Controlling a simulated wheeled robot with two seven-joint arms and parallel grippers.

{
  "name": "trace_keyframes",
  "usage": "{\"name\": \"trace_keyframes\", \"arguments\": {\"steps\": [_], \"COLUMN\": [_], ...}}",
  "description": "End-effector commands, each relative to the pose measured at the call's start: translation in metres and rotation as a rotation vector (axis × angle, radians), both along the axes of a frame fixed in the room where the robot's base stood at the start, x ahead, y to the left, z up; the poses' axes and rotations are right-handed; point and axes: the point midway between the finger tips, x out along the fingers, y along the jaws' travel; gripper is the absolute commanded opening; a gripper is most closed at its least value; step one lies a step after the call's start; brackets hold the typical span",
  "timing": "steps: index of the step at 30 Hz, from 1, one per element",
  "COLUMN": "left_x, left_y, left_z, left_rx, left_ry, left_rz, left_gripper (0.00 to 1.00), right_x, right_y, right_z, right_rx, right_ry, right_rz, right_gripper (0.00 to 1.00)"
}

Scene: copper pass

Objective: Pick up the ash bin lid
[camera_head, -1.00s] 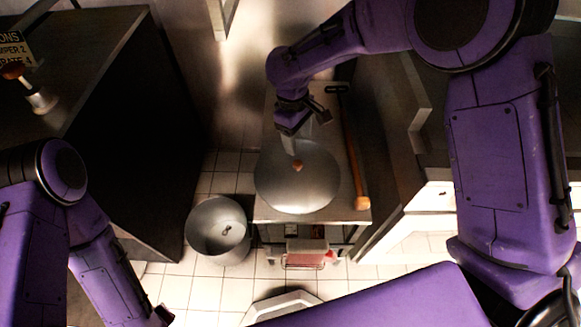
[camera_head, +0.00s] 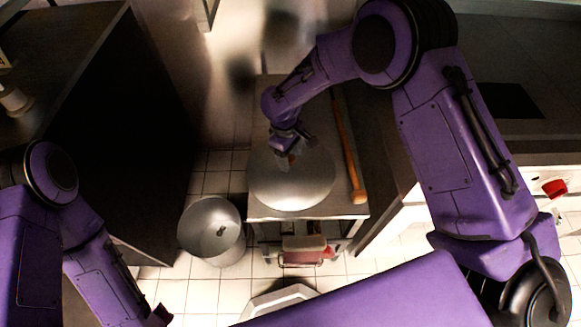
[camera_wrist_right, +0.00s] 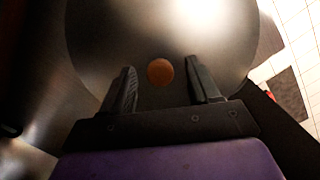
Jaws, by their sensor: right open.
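The ash bin lid (camera_head: 305,188) is a round, shallow metal dome lying on a metal cart top. It also fills much of the right wrist view (camera_wrist_right: 205,40). Its small orange-brown knob (camera_wrist_right: 160,72) shows between my right fingers in that view. My right gripper (camera_head: 288,160) is over the middle of the lid, at the knob. It also shows in the right wrist view (camera_wrist_right: 160,82), open, with a gap on each side of the knob. My left gripper (camera_head: 160,315) is only partly seen at the lower left, away from the lid.
An open metal bin (camera_head: 212,232) stands on the tiled floor left of the cart (camera_head: 262,110). A long wooden-handled tool (camera_head: 346,150) lies on the cart, right of the lid. A dark cabinet (camera_head: 130,140) stands at left. Counters are at right.

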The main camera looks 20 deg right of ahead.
Motion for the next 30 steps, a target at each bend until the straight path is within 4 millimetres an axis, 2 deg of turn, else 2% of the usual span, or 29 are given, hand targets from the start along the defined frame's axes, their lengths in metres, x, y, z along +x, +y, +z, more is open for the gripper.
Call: {"name": "trace_keyframes", "arguments": {"steps": [4,5,6,10,22,25,27,30], "left_x": [0.0,0.0,0.0,0.0,0.0,0.0,0.0,0.0], "left_y": [0.0,0.0,0.0,0.0,0.0,0.0,0.0,0.0], "left_z": [0.0,0.0,0.0,0.0,0.0,0.001,0.002,0.001], "left_rx": [0.0,0.0,0.0,0.0,0.0,0.0,0.0,0.0], "left_ry": [0.0,0.0,0.0,0.0,0.0,0.0,0.0,0.0], "left_rz": [0.0,0.0,0.0,0.0,0.0,0.0,0.0,0.0], "left_gripper": [0.0,0.0,0.0,0.0,0.0,0.0,0.0,0.0], "right_x": [0.0,0.0,0.0,0.0,0.001,0.001,0.002,-0.008], "right_y": [0.0,0.0,-0.001,-0.001,-0.001,-0.001,-0.001,0.018], "right_z": [0.0,0.0,0.0,0.0,0.006,0.019,0.034,0.057], "right_rx": [0.0,0.0,0.0,0.0,0.0,0.001,0.001,-0.001], "right_ry": [0.0,0.0,0.0,0.0,-0.002,-0.002,-0.004,-0.005], "right_rz": [-0.001,-0.001,-0.001,-0.001,-0.002,-0.003,-0.004,0.002], "right_gripper": [0.61,0.55,0.42,0.0,0.0,0.0,0.0,0.0]}}
